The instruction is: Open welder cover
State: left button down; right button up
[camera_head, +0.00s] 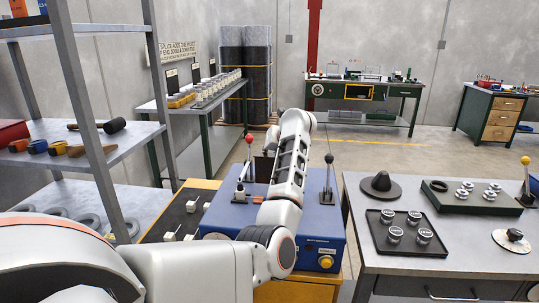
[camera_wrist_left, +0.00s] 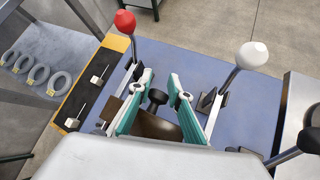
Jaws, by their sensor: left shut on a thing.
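The welder is a blue box (camera_head: 318,222) on a yellow stand in the head view. Its blue top (camera_wrist_left: 185,58) fills the middle of the left wrist view. A dark brown cover piece (camera_wrist_left: 150,127) with a black knob (camera_wrist_left: 157,97) shows between the teal fingers of my left gripper (camera_wrist_left: 161,80). My left gripper is shut on the black knob, with a finger on each side. In the head view my left arm reaches over the welder and mostly hides the gripper and cover. How far the cover is raised cannot be told. My right gripper is out of view.
A red-knobbed lever (camera_wrist_left: 125,21) and a white-knobbed lever (camera_wrist_left: 252,55) rise on either side of the fingers. A black-knobbed lever (camera_head: 329,160) stands at the welder's right. A metal table (camera_head: 450,270) with trays is to the right; a shelf rack (camera_head: 80,100) is at left.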

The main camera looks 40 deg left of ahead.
pick_arm(q)
jog(key=shift+d+f, duration=0.4)
jog(key=shift+f, duration=0.45)
jog(key=c, duration=1.9)
grip_release()
jog(key=shift+w, duration=0.1)
jog(key=shift+a+r, duration=0.25)
jog(key=shift+r, duration=0.15)
